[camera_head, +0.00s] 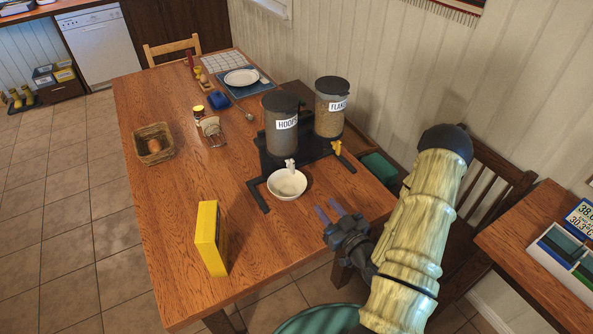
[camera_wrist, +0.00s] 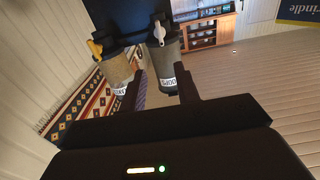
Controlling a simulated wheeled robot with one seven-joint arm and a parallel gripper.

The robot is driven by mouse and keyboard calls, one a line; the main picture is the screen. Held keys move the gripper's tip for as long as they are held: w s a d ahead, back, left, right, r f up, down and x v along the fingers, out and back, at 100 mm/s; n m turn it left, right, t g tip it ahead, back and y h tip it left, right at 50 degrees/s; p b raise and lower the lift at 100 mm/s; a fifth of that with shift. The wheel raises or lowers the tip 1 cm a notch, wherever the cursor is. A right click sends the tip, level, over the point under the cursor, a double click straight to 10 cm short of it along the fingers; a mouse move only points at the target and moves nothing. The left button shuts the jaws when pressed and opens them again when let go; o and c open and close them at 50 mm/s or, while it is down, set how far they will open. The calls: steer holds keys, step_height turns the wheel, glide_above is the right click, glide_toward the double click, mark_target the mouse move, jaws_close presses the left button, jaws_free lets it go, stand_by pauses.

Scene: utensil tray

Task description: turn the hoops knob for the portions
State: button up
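The hoops dispenser (camera_head: 281,140) is a dark-lidded canister with a HOOPS label, on a black stand on the wooden table. Its white knob (camera_head: 290,164) sits at its lower front. In the wrist view, which is turned over, the white knob (camera_wrist: 159,30) shows near the top, beyond my fingertips. A white bowl (camera_head: 287,184) stands below the hoops outlet; I cannot make out any contents. My gripper (camera_head: 328,211) is open and empty, right of and nearer than the bowl, apart from the knob. In the wrist view its two fingers (camera_wrist: 160,82) are spread.
The flakes dispenser (camera_head: 331,107) with a yellow knob (camera_head: 337,147) stands right of the hoops one. A yellow box (camera_head: 209,238) stands at the table's near side. A basket (camera_head: 154,144) is at the left edge. The table between box and basket is clear.

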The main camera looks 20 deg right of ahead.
mark_target(294, 167)
steer(key=b+x, duration=1.1)
steer(key=x, duration=0.5)
steer(key=shift+w+a+r+b, duration=0.1)
steer(key=shift+w+a+b, duration=0.1)
steer(key=shift+b, duration=0.15)
steer(key=shift+w+d, duration=0.1)
steer(key=shift+w, duration=0.4)
steer(key=shift+d, duration=0.1)
steer(key=shift+s, duration=0.1)
steer(key=shift+c, duration=0.4)
jaws_close()
